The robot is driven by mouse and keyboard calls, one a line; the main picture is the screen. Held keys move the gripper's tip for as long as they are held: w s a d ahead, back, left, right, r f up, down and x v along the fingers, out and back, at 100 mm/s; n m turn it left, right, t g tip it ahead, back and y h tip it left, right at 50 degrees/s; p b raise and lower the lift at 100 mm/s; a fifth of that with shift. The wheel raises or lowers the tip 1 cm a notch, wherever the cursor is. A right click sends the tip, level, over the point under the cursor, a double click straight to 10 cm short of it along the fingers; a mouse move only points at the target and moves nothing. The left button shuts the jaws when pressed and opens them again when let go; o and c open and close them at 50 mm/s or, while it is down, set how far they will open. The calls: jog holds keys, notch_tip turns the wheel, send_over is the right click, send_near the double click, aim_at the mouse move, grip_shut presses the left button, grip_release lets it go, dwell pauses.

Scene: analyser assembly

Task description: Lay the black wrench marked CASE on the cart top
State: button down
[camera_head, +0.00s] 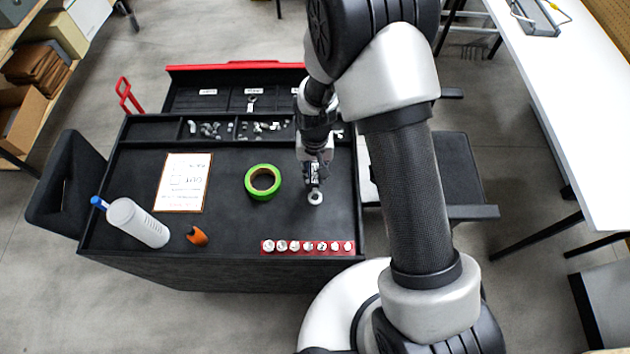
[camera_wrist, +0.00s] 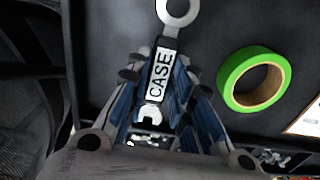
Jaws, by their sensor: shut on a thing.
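The wrench marked CASE (camera_wrist: 160,75) has a black handle with a white label and bright metal ends. In the wrist view it lies between the fingers of my gripper (camera_wrist: 158,100), which is shut on its handle. Its ring end points away from my gripper and the open jaw end shows nearer to it. In the head view the wrench's ring end (camera_head: 315,197) shows just below my gripper (camera_head: 314,180), over the right part of the black cart top (camera_head: 230,220). I cannot tell whether the wrench touches the cart top.
Green tape (camera_head: 263,182) lies left of the wrench. A red socket rail (camera_head: 308,247) lies along the front edge. A clipboard sheet (camera_head: 182,182), white bottle (camera_head: 138,222) and orange item (camera_head: 197,236) are farther left. Small-part bins (camera_head: 235,128) line the back.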

aim_at(315, 180)
jog(key=shift+f+b, duration=0.55)
jog(key=shift+f, duration=2.25)
jog(key=shift+f, duration=0.1)
jog(key=c, duration=1.4)
grip_release()
